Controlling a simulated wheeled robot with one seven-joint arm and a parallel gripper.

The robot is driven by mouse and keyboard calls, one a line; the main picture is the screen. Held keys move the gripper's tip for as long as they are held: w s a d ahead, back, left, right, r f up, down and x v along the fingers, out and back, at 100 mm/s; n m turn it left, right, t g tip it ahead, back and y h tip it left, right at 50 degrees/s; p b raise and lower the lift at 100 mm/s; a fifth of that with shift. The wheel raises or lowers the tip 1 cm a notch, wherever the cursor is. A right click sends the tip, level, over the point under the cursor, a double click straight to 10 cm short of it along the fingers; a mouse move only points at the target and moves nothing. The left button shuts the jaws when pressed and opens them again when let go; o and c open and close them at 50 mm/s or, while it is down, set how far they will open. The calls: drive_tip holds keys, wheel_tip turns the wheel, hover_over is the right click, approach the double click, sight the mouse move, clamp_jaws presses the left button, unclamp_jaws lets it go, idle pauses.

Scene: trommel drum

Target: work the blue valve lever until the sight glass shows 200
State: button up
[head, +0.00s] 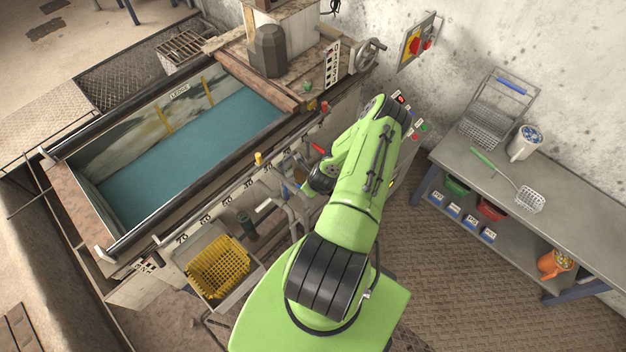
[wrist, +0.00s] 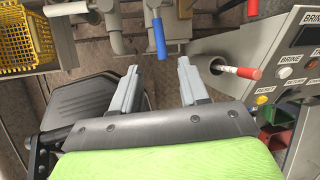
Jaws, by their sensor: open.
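The blue valve lever (wrist: 159,38) hangs from grey pipework at the top middle of the wrist view, its handle pointing down toward my gripper. My gripper (wrist: 160,82) is open and empty, with its two grey fingers apart. The lever's blue end lies just beyond the fingertips and, in the picture, between them; I see no contact. In the head view my arm and dark wrist cover much of the area by the tank's front. I cannot make out a sight glass or any reading in either view.
A red-handled lever (wrist: 247,73) sticks out right of my fingers, beside a labelled button panel (wrist: 290,75). A yellow basket (head: 218,268) stands left of my arm. The tank of teal liquid (head: 190,150) is behind. A metal bench (head: 565,195) is at right; floor before it is clear.

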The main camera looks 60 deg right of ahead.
drive_tip(key=v, duration=0.5)
drive_tip(key=shift+r+p, duration=0.1)
drive_tip(key=shift+p, duration=0.25)
idle(7.2)
